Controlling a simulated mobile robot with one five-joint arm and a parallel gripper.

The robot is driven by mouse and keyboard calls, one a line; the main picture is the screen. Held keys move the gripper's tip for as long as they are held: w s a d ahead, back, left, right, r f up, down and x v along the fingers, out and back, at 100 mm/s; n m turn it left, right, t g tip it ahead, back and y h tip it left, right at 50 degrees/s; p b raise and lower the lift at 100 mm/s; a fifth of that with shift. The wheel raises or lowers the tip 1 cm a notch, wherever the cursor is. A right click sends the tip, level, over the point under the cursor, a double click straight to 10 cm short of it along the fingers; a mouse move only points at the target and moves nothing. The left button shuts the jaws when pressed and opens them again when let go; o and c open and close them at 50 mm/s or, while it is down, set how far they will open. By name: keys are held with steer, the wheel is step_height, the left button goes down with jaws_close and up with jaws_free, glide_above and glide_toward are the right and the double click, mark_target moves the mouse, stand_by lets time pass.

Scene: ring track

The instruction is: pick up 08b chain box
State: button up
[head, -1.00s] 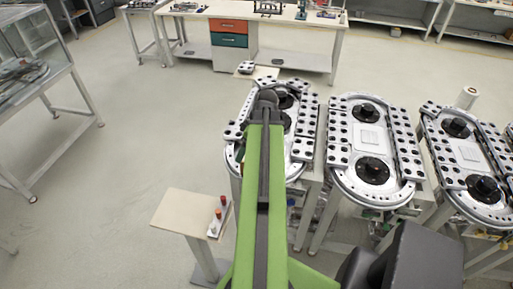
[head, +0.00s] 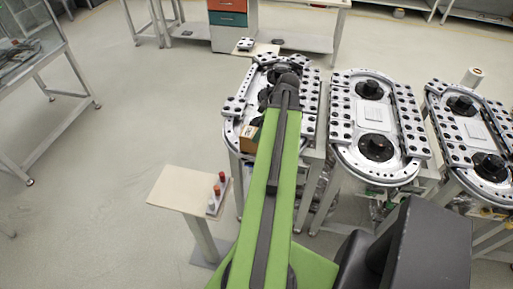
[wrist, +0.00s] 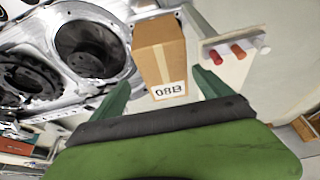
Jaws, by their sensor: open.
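A brown cardboard box with a white label reading 08B (wrist: 160,55) is in the upper middle of the wrist view. It also shows in the head view (head: 250,138) at the near left part of the leftmost ring track, partly hidden by my arm. My gripper (wrist: 162,90) is open, with its two green fingers spread on either side of the box's labelled end. I see a gap beside each finger, and the box is not gripped. In the head view my gripper is hidden behind my arm.
The leftmost ring track (head: 232,132) lies under my arm, with two more tracks (head: 345,150) to the right.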

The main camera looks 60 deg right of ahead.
steer(key=shift+b+x, duration=0.3)
steer(key=shift+x, duration=0.75)
steer(key=b+x, duration=0.4)
steer(key=x, duration=0.1)
steer(key=shift+a+f+b, duration=0.15)
steer(key=shift+a+b, duration=0.25)
steer(key=shift+r, duration=0.2)
steer(key=shift+f, duration=0.25)
jaws_close()
